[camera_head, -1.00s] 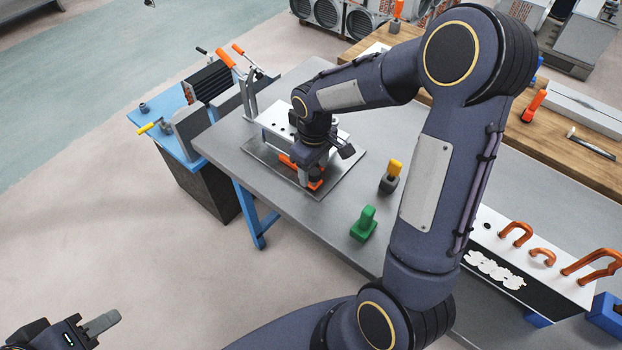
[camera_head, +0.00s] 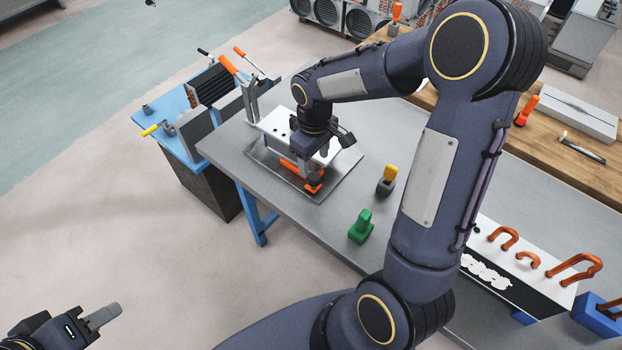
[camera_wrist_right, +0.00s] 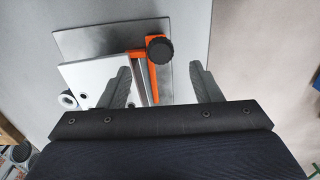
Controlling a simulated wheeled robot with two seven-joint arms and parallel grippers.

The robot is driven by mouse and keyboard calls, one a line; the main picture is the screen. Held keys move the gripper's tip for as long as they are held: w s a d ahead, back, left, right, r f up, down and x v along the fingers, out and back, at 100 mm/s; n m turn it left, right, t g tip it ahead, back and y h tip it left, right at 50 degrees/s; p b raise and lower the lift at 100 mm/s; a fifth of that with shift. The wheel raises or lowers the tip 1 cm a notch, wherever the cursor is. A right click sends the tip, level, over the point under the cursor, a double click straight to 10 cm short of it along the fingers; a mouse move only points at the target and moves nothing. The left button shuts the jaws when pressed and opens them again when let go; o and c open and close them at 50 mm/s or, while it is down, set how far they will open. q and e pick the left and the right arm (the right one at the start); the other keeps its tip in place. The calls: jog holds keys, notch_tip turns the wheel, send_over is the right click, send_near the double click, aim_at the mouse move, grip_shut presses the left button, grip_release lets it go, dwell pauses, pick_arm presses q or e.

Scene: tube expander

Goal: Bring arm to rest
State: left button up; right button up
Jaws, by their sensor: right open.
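My right arm (camera_head: 440,190) reaches across the grey table. My right gripper (camera_head: 318,170) is over the tube expander, a white block with orange parts (camera_head: 302,172) on a dark plate. In the right wrist view my right gripper (camera_wrist_right: 163,85) is open, its two fingers apart. The orange bar and black knob (camera_wrist_right: 159,50) of the tube expander show between and beyond the fingers; I cannot tell whether the fingers touch it. My left gripper (camera_head: 102,317) is at the lower left, over the floor and away from the table; its jaw opening is unclear.
A green block (camera_head: 361,227) and a yellow-topped piece (camera_head: 387,180) stand on the table (camera_head: 290,215). A panel with bent copper tubes (camera_head: 575,268) is at the right. A blue bench (camera_head: 175,130) with tools stands at the left. The floor at lower left is clear.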

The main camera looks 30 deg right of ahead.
jog(key=shift+r+p, duration=0.3)
jog(key=shift+r, duration=0.35)
jog(key=shift+s+r, duration=0.2)
jog(key=shift+r, duration=0.1)
jog(key=s+a+r+m+t+y, duration=0.2)
jog(key=s+r, duration=0.3)
jog(key=s, duration=0.4)
jog(key=s+a+r+m+t+y, duration=0.1)
jog(key=s+a+r+m+t, duration=0.2)
jog(key=s, duration=0.7)
notch_tip(320, 180, up, 2)
jog(key=shift+r+m+t+y, duration=0.1)
jog(key=shift+m+t+y, duration=0.25)
jog(key=shift+m, duration=0.35)
